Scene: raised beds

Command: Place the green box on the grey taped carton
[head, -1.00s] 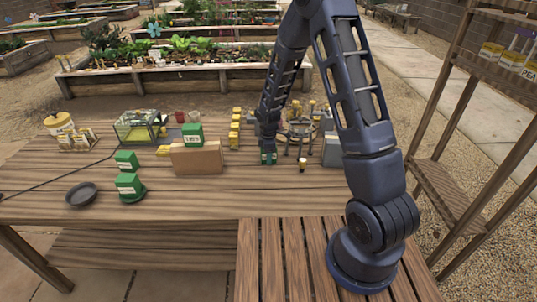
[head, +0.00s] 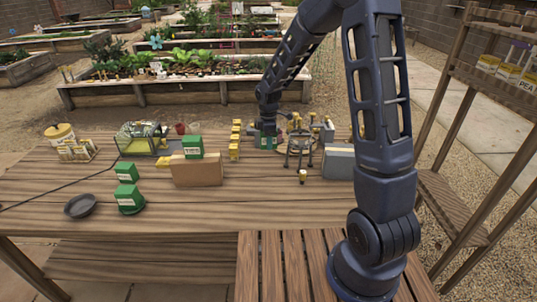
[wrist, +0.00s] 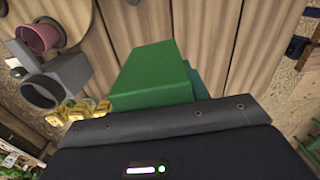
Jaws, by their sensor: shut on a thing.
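My gripper (head: 266,132) is shut on a green box (head: 266,143) at the back of the table, just right of a row of yellow items. In the wrist view the green box (wrist: 150,75) extends beyond the gripper's dark edge, with a teal part beside it. I cannot tell whether its underside touches the table. A grey carton (head: 338,163) stands on the right of the table, partly hidden behind my arm; no tape can be made out. My gripper is left of and behind this carton.
A dark metal stand (head: 300,150) is between my gripper and the grey carton. Two more green boxes stand front left, near a dark dish (head: 80,206). The table's front middle is clear.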

